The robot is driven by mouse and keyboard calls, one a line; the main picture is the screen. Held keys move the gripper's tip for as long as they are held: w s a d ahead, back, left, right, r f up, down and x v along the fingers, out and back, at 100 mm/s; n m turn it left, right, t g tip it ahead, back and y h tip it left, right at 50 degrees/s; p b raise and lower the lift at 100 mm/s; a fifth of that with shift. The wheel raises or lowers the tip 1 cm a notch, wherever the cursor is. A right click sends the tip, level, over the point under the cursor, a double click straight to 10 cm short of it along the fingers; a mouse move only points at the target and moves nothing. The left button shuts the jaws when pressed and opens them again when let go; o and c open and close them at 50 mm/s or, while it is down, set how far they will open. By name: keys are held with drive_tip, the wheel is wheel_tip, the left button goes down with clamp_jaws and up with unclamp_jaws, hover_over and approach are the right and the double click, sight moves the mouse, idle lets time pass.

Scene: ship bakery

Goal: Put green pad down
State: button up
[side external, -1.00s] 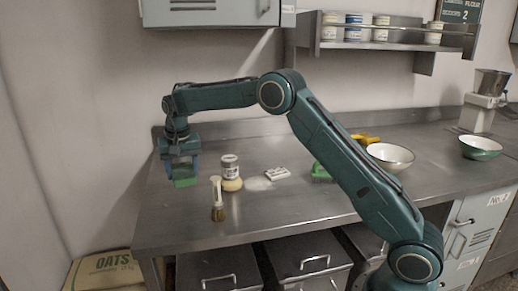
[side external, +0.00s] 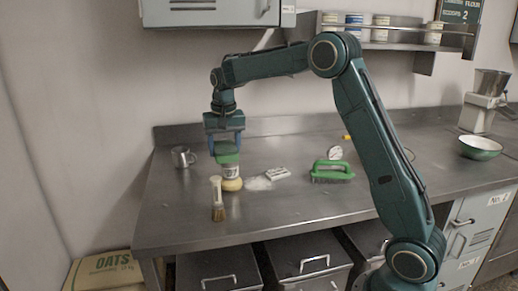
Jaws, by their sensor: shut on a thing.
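My gripper (side external: 226,148) points down over the left part of the steel counter, its blue fingers shut on the green pad (side external: 227,158). The pad is above the counter, in front of or over the labelled jar (side external: 231,172), and hides the jar's top. I cannot tell whether the pad touches the jar. A round yellow thing (side external: 232,185) sits at the jar's foot.
The steel counter (side external: 290,208) holds a pastry brush (side external: 218,205), a metal mug (side external: 183,157), a white block (side external: 278,173), a green-handled scrubbing brush (side external: 331,171), a dial (side external: 335,153) and a green bowl (side external: 480,147). The counter's front middle is clear.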

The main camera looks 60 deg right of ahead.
drive_tip(key=s+d+r, duration=0.2)
drive_tip(key=s+d, duration=0.1)
drive_tip(key=s, duration=0.4)
drive_tip(key=s+d+r, duration=0.2)
drive_tip(key=s+d, duration=0.1)
drive_tip(key=s, duration=0.4)
drive_tip(key=shift+s+m, duration=0.2)
drive_tip(key=shift+m, duration=0.2)
drive_tip(key=shift+a, duration=0.1)
hover_over(275, 205)
drive_tip(key=f, duration=1.5)
drive_tip(key=shift+s+a+f, duration=0.25)
drive_tip(key=shift+s+f, duration=0.05)
drive_tip(key=shift+f, duration=0.1)
drive_tip(key=shift+f, duration=2)
drive_tip(key=shift+f, duration=0.1)
drive_tip(key=o, duration=0.9)
drive_tip(key=shift+o, duration=0.2)
